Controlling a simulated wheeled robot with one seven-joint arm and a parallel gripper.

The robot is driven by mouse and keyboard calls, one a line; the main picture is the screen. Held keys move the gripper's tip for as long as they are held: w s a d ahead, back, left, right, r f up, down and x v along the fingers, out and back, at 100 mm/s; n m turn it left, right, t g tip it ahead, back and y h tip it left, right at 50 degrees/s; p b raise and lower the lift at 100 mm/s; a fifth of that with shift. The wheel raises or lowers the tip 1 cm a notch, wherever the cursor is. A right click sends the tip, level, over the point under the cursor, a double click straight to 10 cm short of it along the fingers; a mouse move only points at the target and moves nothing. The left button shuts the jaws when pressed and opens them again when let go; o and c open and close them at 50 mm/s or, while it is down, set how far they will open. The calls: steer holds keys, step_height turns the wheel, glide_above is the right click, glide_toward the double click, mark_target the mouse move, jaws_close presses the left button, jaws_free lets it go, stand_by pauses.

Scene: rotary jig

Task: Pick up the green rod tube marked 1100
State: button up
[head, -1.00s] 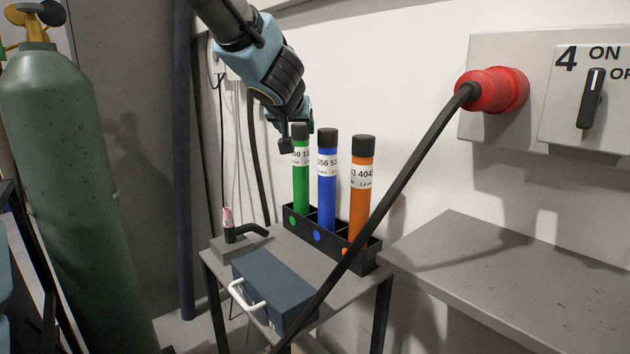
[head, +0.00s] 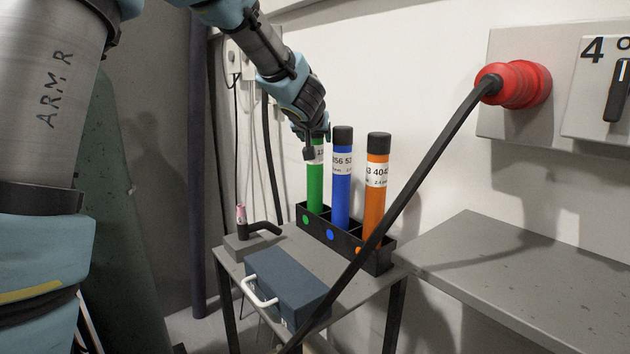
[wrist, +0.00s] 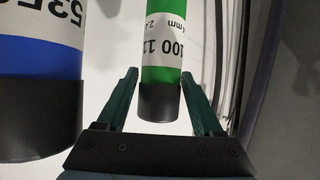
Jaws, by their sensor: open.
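The green rod tube (head: 315,185) stands upright in the left slot of a black rack (head: 343,240). Its label is partly covered by my gripper in the head view. In the wrist view the green tube (wrist: 161,73) hangs upside down in the picture, its black cap between my fingers and its label reading partly "100 11". My gripper (wrist: 160,95) is open, with a teal finger on each side of the cap and a visible gap to both. In the head view my gripper (head: 314,143) is at the tube's top.
A blue tube (head: 342,185) and an orange tube (head: 376,200) stand in the rack to the right. The blue tube (wrist: 38,70) is close beside my left finger in the wrist view. A thick black cable (head: 420,165) crosses in front of the rack. A torch (head: 255,227) and blue box (head: 288,282) are on the table.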

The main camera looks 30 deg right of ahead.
jaws_close()
stand_by(0.4)
steer(key=shift+r, duration=0.1)
